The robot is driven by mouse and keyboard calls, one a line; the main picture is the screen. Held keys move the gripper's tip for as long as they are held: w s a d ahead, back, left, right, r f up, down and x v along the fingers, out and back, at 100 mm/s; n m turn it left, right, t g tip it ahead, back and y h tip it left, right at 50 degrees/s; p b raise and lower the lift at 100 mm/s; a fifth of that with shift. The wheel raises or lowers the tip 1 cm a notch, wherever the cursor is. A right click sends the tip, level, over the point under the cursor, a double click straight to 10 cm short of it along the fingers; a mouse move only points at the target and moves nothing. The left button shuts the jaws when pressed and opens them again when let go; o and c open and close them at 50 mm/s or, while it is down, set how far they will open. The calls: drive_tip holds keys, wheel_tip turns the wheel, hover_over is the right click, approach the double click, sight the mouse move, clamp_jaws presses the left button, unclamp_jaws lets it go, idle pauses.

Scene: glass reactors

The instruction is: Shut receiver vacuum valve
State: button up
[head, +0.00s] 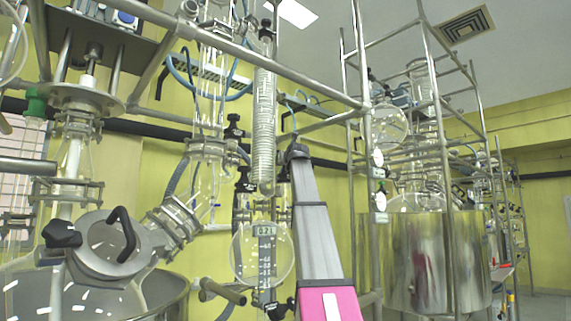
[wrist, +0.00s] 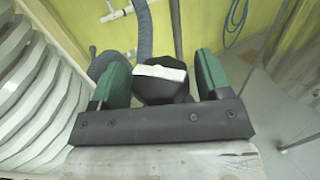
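A black valve knob (wrist: 160,88) with a white bar across its top is in the middle of the wrist view. My gripper (wrist: 160,78) has its green fingers on either side of the knob, with a visible gap to each, so it is open around it. In the head view my grey and pink arm reaches up to a dark end (head: 297,149) just right of the glass coil condenser. The fingers and the knob between them cannot be made out there. The round glass receiver (head: 245,255) with a numbered scale hangs below.
The coil condenser (head: 264,125) is close on the left; white coils (wrist: 35,90) fill the wrist view's left side. A grey hose (wrist: 144,28) runs behind the knob. Steel frame rails (head: 310,85) cross nearby. A large steel vessel (head: 410,262) stands at the right.

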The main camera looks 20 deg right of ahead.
drive_tip(key=n+g+y, duration=0.1)
drive_tip(key=n+y, duration=0.2)
drive_tip(key=y, duration=0.1)
drive_tip(key=n+y, duration=0.3)
drive_tip(key=y, duration=0.2)
drive_tip(key=shift+d+g, duration=0.15)
drive_tip(key=shift+g, duration=0.25)
drive_tip(key=n+g+y, duration=0.1)
drive_tip(key=n+y, duration=0.1)
drive_tip(key=y, duration=0.1)
drive_tip(key=shift+w, duration=0.1)
drive_tip(key=shift+g, duration=0.4)
drive_tip(key=shift+c, duration=0.3)
